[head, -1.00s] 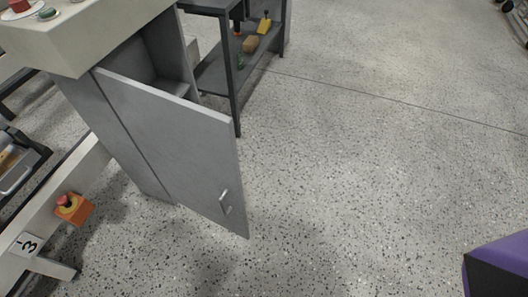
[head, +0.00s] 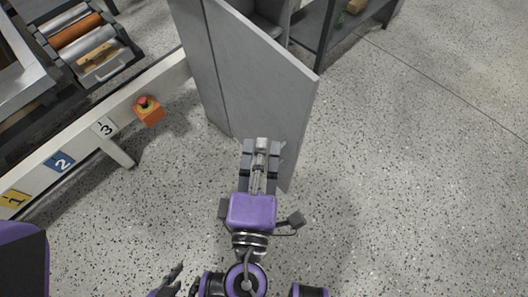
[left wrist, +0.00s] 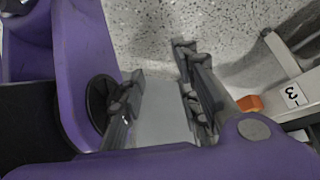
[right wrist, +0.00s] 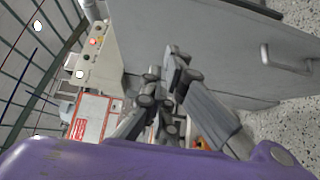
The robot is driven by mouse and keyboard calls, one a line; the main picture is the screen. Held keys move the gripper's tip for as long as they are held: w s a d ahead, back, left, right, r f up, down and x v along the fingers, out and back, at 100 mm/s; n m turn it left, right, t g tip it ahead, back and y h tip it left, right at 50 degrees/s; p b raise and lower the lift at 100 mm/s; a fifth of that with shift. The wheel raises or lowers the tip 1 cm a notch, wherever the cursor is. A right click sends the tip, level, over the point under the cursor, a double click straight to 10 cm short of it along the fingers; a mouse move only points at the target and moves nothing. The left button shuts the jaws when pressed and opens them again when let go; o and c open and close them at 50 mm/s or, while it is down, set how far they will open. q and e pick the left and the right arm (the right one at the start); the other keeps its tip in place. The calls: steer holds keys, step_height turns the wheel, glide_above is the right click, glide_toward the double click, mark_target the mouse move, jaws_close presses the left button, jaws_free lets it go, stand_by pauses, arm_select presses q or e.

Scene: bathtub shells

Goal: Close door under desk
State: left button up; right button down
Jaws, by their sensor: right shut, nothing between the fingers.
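The grey cabinet door (head: 262,75) stands open, swung out from the cabinet under the desk. In the right wrist view the door (right wrist: 215,40) fills the upper part and its bar handle (right wrist: 285,60) shows at the right. My right gripper (head: 262,145) is shut and empty in front of the door's lower part, hiding the handle in the head view; I cannot tell whether it touches the door. It also shows in the right wrist view (right wrist: 164,65). My left gripper (head: 175,272) is low at the bottom left, away from the door; its fingers are apart in the left wrist view (left wrist: 158,60).
A white beam with numbered labels (head: 62,160) and an orange box with a red button (head: 148,110) lie left of the door. A dark shelf frame (head: 318,25) stands behind it. The speckled floor (head: 430,190) at the right is clear.

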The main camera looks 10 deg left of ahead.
steer(key=w+d+p, duration=0.1)
steer(key=w+d, duration=0.1)
steer(key=w, duration=0.6)
steer(key=shift+w+d, duration=0.35)
steer(key=shift+w, duration=0.05)
steer(key=shift+d, duration=0.1)
